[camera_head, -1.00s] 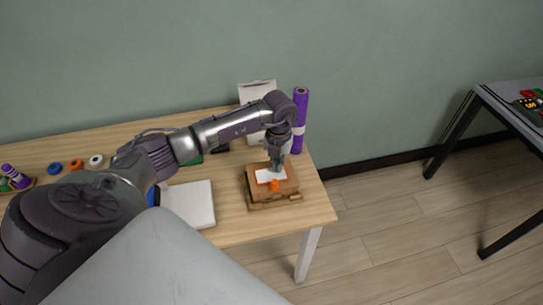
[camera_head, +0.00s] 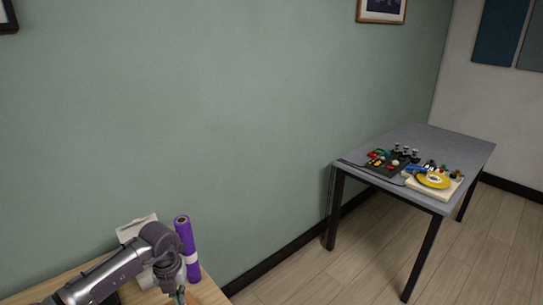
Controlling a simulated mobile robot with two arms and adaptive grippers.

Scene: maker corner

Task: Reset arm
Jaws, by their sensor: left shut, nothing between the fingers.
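My left arm comes in from the lower left over the wooden table (camera_head: 66,279). My left gripper (camera_head: 180,297) points down at the bottom edge of the view, near the table's right end. Its fingers are shut and hold nothing that I can see; the picture cuts off what lies below them. My right gripper is not in view.
A purple roll (camera_head: 185,240) stands close to the gripper, and a white box-like item (camera_head: 137,228) stands behind the arm. Open floor (camera_head: 310,275) lies between the tables.

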